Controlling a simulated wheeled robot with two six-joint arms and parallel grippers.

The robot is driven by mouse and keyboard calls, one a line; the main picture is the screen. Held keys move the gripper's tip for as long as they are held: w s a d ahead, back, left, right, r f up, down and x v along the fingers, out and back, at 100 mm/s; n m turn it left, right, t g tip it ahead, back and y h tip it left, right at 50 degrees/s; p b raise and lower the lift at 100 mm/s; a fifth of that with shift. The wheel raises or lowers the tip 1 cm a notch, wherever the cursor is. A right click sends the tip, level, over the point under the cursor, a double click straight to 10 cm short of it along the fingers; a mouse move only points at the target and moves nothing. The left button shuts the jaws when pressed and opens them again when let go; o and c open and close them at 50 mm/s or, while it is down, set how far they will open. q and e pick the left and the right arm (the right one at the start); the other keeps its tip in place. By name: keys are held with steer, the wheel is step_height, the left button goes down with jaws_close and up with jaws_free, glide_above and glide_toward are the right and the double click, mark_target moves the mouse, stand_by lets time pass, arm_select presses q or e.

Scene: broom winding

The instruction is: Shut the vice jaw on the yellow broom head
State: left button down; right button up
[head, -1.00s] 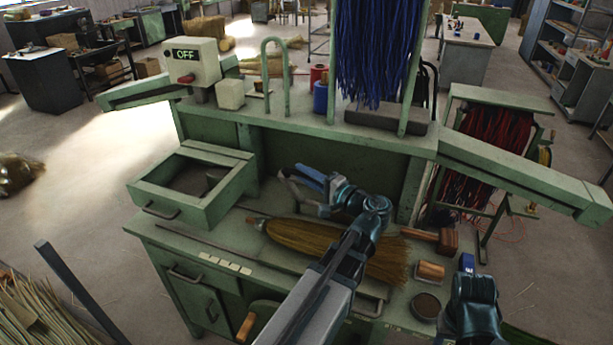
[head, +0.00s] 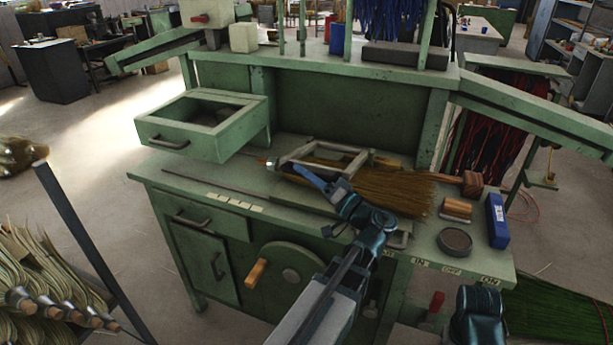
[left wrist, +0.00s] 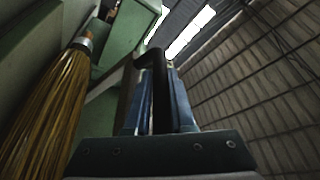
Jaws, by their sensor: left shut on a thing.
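The yellow broom head (head: 390,190) lies on the green bench with its straw fanned to the right; it also shows at the left of the left wrist view (left wrist: 48,115). A grey rectangular vice frame (head: 341,173) lies across the narrower part of the broom. I cannot tell whether it presses on the straw. My left gripper (head: 302,173) is at the frame's near left side, and its blue fingers are shut on a dark bent bar, the jaw handle (left wrist: 150,58). My right arm shows at the lower right, but its gripper cannot be seen.
An open drawer box (head: 205,125) stands left of the broom. A wooden mallet (head: 470,184), a brush (head: 456,209), a round dark tin (head: 454,241) and a blue box (head: 497,220) sit at the right end. A wooden crank handle (head: 256,272) sticks out in front.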

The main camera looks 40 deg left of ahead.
arm_select(q)
steer(key=shift+n, duration=0.7)
steer(key=f+b, duration=0.1)
steer(key=f, duration=0.1)
steer(key=s+f+b, duration=0.1)
steer(key=f+b, duration=0.1)
steer(key=shift+s+d+f, duration=0.1)
steer(key=shift+d+f, duration=0.05)
steer(key=c, duration=1.5)
jaws_free()
steer(key=shift+r, duration=0.2)
steer(key=shift+c, duration=0.2)
steer(key=shift+o, duration=1.1)
steer(key=shift+w+f, duration=0.15)
steer(key=shift+w, duration=0.25)
steer(key=shift+o, duration=1.2)
steer(key=shift+s, duration=0.15)
steer(key=o, duration=0.3)
steer(key=shift+r, duration=0.2)
arm_select(e)
step_height(320, 180, down, 4)
steer(key=shift+s+f, duration=0.1)
steer(key=shift+f, duration=0.15)
